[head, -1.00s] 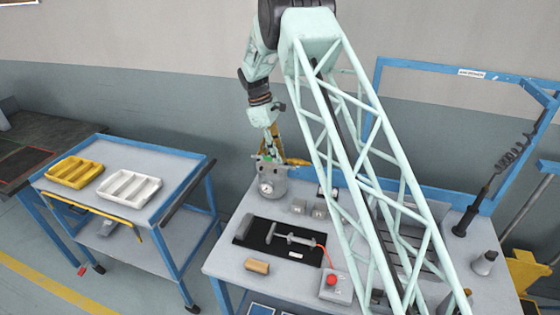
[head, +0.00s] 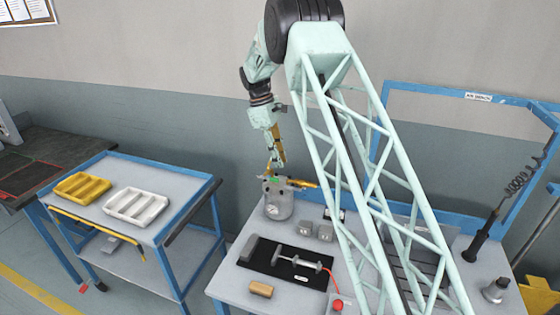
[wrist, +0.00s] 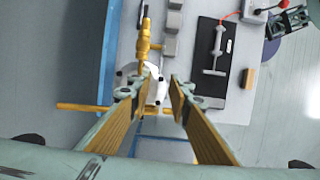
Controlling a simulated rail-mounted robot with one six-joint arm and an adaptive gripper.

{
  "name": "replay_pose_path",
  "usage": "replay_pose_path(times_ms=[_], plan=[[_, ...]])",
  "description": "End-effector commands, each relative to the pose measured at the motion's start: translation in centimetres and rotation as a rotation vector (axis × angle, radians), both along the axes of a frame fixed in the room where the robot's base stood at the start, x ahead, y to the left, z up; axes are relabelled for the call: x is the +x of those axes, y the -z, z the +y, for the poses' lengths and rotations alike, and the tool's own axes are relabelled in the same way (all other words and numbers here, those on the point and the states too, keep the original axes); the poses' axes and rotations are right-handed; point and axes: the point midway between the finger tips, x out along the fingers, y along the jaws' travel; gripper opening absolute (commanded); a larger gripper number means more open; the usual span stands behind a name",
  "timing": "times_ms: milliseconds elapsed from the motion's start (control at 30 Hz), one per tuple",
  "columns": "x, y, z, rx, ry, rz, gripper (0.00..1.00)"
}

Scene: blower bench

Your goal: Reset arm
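My gripper (head: 278,166) hangs above the grey canister (head: 278,206) on the blue-framed bench. In the wrist view its two fingers (wrist: 163,84) stand apart, with nothing visible held between them. In the wrist view the yellow fitting (wrist: 145,45) lies just beyond the left fingertip. The canister is partly hidden by the fingers there, and the exact gap between fingertips and fitting is hard to tell.
The bench holds a black mat (head: 260,257) with a grey T-shaped tool, a wooden block (head: 261,289) and small grey blocks (head: 315,230). A cart at left carries a yellow tray (head: 83,186) and a white tray (head: 137,206). A blue frame (head: 440,92) stands behind the bench.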

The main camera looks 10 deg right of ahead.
Motion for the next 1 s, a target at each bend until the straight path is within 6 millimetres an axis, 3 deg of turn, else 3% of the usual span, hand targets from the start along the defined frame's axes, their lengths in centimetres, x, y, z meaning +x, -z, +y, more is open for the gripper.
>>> replay_pose_path(times_ms=[367,1000], plan=[[-0.4,-0.8,-0.1,0.002,0.011,-0.007,0.18],[-6.3,-9.3,-1.0,0.029,0.139,-0.094,0.18]])
